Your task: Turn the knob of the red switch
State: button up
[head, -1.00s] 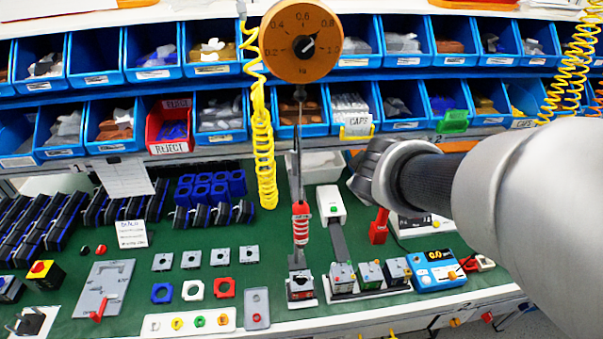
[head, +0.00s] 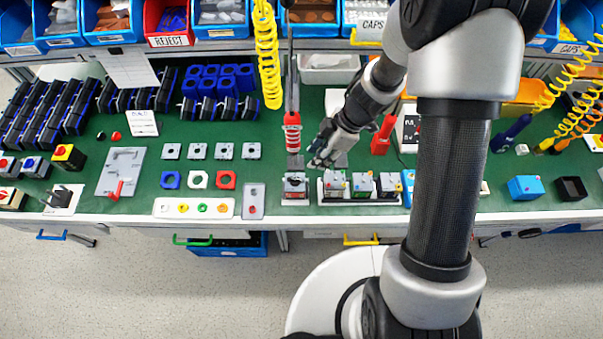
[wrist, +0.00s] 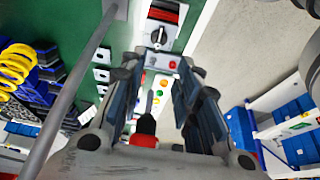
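The likely red switch is a small box with a black knob and red on its body (head: 295,185), at the bench's front edge in the head view. In the wrist view, the box shows a black rotary knob (wrist: 158,36) on a pale face with a red strip. My gripper (head: 319,157) is above the bench, behind and a little right of the switch in the head view. In the wrist view my gripper (wrist: 157,78) has its two fingers spread apart. Nothing is seen held between the fingertips, and the knob lies beyond them.
A row of switch boxes (head: 362,186) stands close right of the switch. A grey plate with buttons (head: 254,201) lies to its left. A red-and-white hanging tool (head: 292,132) is just behind it. A plate with a red lever (head: 121,172) lies further left.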

aim_at(298, 179)
jog(key=b+x, duration=0.6)
jog(key=x, duration=0.7)
jog(key=shift+f, duration=0.1)
jog(key=shift+c, duration=0.2)
grip_shut()
